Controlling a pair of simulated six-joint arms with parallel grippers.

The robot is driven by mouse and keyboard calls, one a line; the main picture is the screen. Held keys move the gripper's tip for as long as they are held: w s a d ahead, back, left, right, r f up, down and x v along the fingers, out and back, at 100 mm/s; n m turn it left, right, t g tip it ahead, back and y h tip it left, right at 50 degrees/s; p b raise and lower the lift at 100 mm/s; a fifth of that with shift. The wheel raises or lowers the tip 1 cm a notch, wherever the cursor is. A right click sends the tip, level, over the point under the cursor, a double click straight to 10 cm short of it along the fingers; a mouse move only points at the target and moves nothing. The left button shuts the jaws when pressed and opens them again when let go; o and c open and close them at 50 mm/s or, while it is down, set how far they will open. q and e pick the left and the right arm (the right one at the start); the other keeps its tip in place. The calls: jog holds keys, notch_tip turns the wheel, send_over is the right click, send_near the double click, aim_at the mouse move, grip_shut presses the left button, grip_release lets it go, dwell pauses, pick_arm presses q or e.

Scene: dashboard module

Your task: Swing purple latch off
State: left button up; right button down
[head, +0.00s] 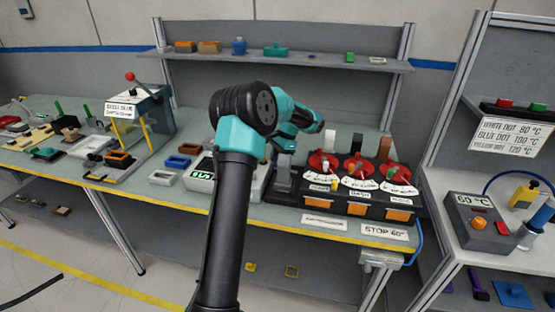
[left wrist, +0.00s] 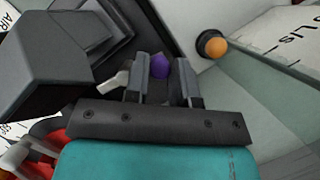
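The purple latch (left wrist: 160,66) shows in the left wrist view as a small purple piece between the two fingers of my left gripper (left wrist: 166,74). The fingers stand apart, with a visible gap between the purple piece and the right finger. I cannot tell whether the left finger touches it. In the head view my left gripper (head: 283,162) is over the bench beside the black dial unit (head: 335,205), and I cannot make out the latch there. My right gripper is not in view.
An orange button (left wrist: 213,45) sits close to the right finger in the left wrist view. A dark grey block (left wrist: 50,70) stands left of the fingers. Red dials (head: 358,165) stand right of my gripper. A white device with a green display (head: 201,175) is to its left.

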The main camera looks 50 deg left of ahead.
pick_arm(q)
grip_shut()
jog(key=shift+s+n, duration=0.15)
jog(key=shift+n, duration=0.35)
jog(key=shift+o, duration=2.2)
grip_release()
jog(key=a+v, duration=0.1)
jog(key=v, duration=1.6)
jog(key=shift+d+r, duration=0.2)
jog(key=shift+d, duration=0.1)
